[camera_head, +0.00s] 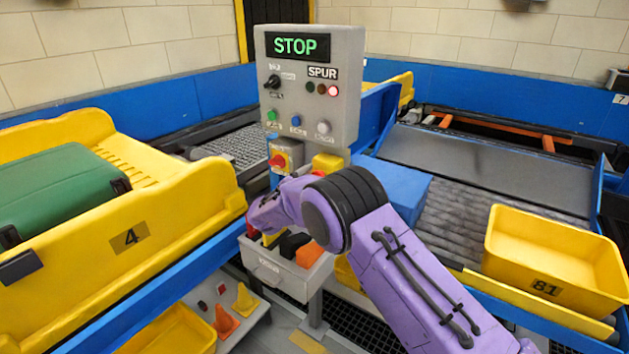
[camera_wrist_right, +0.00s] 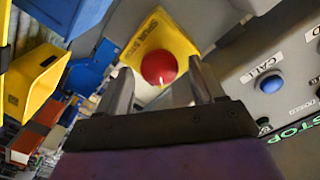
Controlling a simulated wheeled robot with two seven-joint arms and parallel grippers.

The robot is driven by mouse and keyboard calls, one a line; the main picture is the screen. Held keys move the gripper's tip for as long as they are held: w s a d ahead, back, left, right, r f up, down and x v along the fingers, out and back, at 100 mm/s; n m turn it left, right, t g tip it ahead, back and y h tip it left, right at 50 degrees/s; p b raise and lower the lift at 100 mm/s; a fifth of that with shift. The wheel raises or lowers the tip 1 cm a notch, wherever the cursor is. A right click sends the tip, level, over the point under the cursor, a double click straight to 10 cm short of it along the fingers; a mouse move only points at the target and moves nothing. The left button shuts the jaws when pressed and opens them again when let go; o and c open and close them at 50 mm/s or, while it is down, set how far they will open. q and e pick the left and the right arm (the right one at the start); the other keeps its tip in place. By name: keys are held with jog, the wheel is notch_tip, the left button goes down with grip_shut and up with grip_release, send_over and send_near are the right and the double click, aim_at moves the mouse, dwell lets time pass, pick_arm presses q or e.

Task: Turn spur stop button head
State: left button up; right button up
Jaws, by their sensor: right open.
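The spur stop button head (camera_wrist_right: 158,67) is a round red knob on a yellow box (camera_wrist_right: 160,38) labelled SPUR STOP in the right wrist view. My left gripper is not in view.
The grey control panel (camera_head: 308,85) reads STOP, with a lit red lamp (camera_head: 333,91). A drawer (camera_head: 283,272) holds loose items below. A yellow tray (camera_head: 545,285) stands right; a green case (camera_head: 58,192) lies left.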

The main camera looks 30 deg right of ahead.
jog(key=b+v, duration=0.2)
jog(key=v, duration=0.8)
jog(key=s+f+n+t+y, duration=0.2)
jog(key=s+f+n+y, duration=0.4)
jog(key=f, duration=0.7)
jog(key=s+f+n+t+y, duration=0.2)
jog(key=s+f+n+y, duration=0.35)
jog(key=f, duration=0.75)
jog(key=s+f+n+g, duration=0.1)
jog(key=s+f+g, duration=0.1)
jog(key=s, duration=0.8)
jog(key=s+a+f+g+y, duration=0.1)
jog(key=s+f+g, duration=0.2)
jog(key=s, duration=0.8)
jog(key=s+f+n+g, duration=0.1)
jog(key=s+f+g, duration=0.1)
jog(key=s+f, duration=0.4)
jog(key=s, duration=0.4)
jog(key=shift+s+a+n+g+y, duration=0.15)
jog(key=shift+a+n+g+y, duration=0.1)
jog(key=shift+n+g+y, duration=0.1)
